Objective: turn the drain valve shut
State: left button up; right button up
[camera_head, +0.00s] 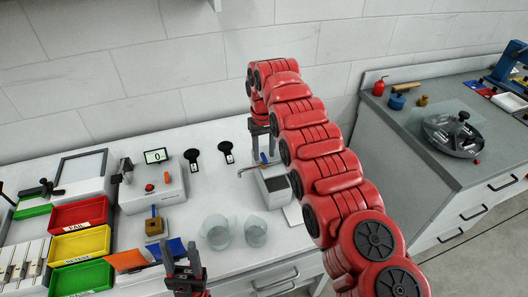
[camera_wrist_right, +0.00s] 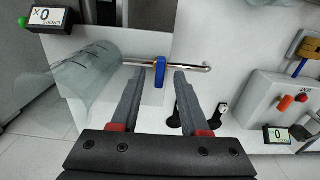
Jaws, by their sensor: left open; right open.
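The drain valve is a bent metal pipe with a blue lever (camera_wrist_right: 160,75), on a grey box-shaped unit (camera_head: 274,186). The lever also shows in the head view (camera_head: 263,158). In the right wrist view the lever lies across the pipe (camera_wrist_right: 195,66). My right gripper (camera_wrist_right: 159,84) is open, with one fingertip on each side of the lever in the picture. I cannot tell whether either finger touches it. In the head view my red right arm hides part of the unit. My left gripper (camera_head: 182,256) is open and empty at the bench's front.
Two clear beakers (camera_head: 217,232) (camera_head: 256,231) stand left of the unit. A white control box (camera_head: 152,188) with a display, a brass block (camera_head: 154,226) with a blue top and red, yellow and green bins (camera_head: 80,244) are further left. A grey counter (camera_head: 400,150) is at the right.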

aim_at(264, 157)
notch_tip(264, 157, up, 17)
jog(key=p, duration=1.5)
jog(key=shift+f, duration=0.2)
